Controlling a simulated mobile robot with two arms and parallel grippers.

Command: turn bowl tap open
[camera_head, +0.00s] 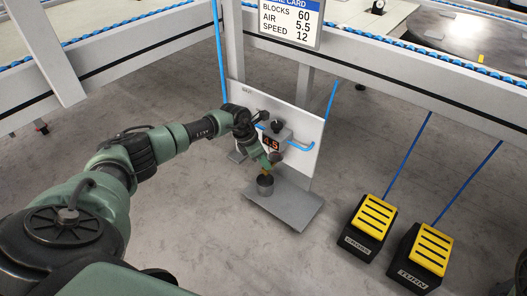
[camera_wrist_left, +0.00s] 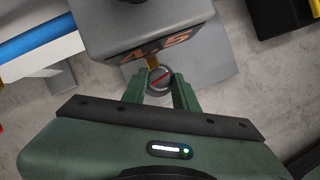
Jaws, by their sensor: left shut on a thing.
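My left gripper (camera_head: 270,161) reaches in from the left, just below a grey air unit (camera_head: 283,133) with an orange display that seems to read 4.5. In the left wrist view the green fingers of the gripper (camera_wrist_left: 160,80) are shut around a small tap under the unit (camera_wrist_left: 150,25). A thin red part and a brass stem (camera_wrist_left: 152,62) show between the fingers; the rest of the tap is hidden. A dark grey cup (camera_head: 265,186) stands below the fingertips on a grey plate (camera_head: 298,208). My right gripper is not in view.
A white panel (camera_head: 305,165) stands behind the unit, with blue hose (camera_head: 301,146) at its side. Two black pedals with yellow tops (camera_head: 374,215) (camera_head: 433,248) sit on the floor at right. A conveyor frame (camera_head: 400,72) crosses behind.

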